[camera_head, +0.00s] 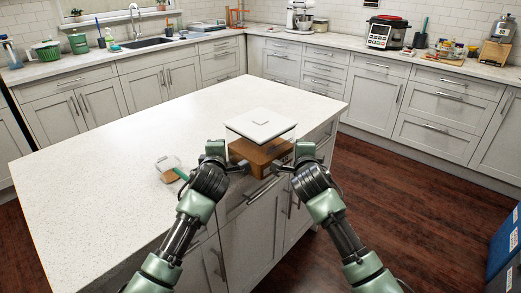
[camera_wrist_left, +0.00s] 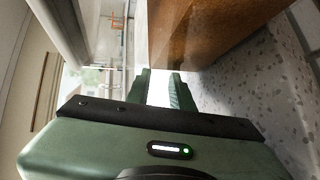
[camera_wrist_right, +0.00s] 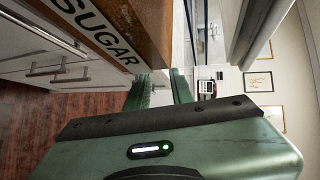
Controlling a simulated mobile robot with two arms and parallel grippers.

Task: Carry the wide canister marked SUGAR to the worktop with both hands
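The wide canister (camera_head: 262,152) has a brown body and a square white lid. It is level at the near right edge of the white island worktop (camera_head: 110,150). The word SUGAR shows on its side in the right wrist view (camera_wrist_right: 95,32). My left gripper (camera_head: 243,167) is at its left side and my right gripper (camera_head: 281,166) at its right side.
A small clear container (camera_head: 168,165) and a green-handled item (camera_head: 181,174) lie on the island left of my left gripper. The rest of the island is clear. Back counters hold a sink (camera_head: 148,43), a cooker (camera_head: 387,32) and a mixer (camera_head: 301,16). A blue box (camera_head: 505,245) stands at the right.

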